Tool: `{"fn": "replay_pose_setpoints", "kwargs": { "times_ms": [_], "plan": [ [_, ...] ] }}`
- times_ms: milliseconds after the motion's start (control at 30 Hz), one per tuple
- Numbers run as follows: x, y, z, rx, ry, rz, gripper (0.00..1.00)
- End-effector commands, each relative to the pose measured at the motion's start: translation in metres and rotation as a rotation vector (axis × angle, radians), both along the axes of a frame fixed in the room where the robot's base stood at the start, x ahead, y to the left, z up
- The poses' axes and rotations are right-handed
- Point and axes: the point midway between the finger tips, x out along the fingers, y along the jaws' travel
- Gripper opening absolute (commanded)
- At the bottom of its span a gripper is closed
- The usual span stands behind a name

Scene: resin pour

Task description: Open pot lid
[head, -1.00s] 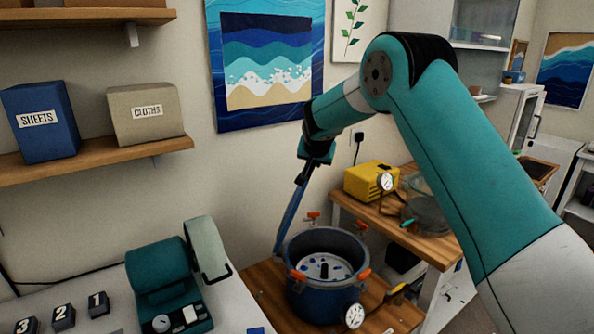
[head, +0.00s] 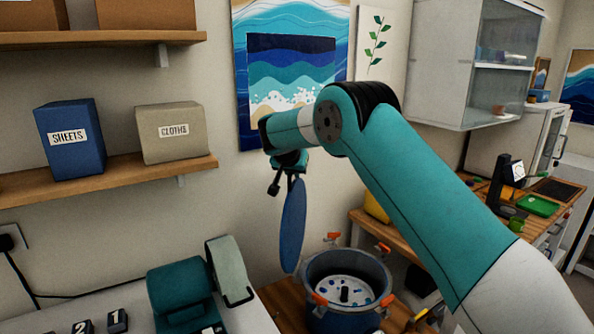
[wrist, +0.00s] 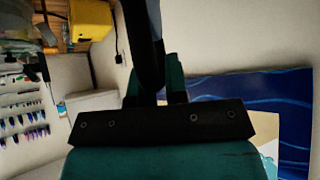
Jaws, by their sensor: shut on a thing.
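The blue pot (head: 345,319) stands on the wooden bench, its top open. Its inside shows a pale plate with dark blue spots and a dark centre post. Orange clamps (head: 332,237) sit around its rim. My gripper (head: 290,172) is shut on the blue lid (head: 293,226), which hangs almost upright, to the left of the pot in the picture. I cannot tell its exact distance from the rim. In the wrist view the lid (wrist: 145,45) is a dark band between my fingers; its grip point is partly hidden.
A teal machine (head: 182,291) stands on the white counter at the lower left, near number blocks (head: 117,320). The wall with a wave picture (head: 291,50) is behind the lid. Shelves with boxes (head: 70,140) are at left. A yellow device (head: 375,208) is partly behind my arm.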

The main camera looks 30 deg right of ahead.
Motion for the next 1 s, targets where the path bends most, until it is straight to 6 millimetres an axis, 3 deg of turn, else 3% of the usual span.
{"fn": "replay_pose_setpoints", "kwargs": {
  "times_ms": [167,200,300,700,1000],
  "plan": [
    [0.001,0.001,0.000,-0.003,-0.005,0.003,0.00],
    [0.002,0.001,0.000,-0.003,-0.005,0.003,0.16],
    [0.001,0.002,0.000,-0.002,-0.004,0.003,0.39],
    [-0.004,0.006,0.005,-0.001,-0.003,0.004,0.39],
    [-0.040,0.036,0.050,-0.001,-0.008,0.007,0.39]
  ]
}}
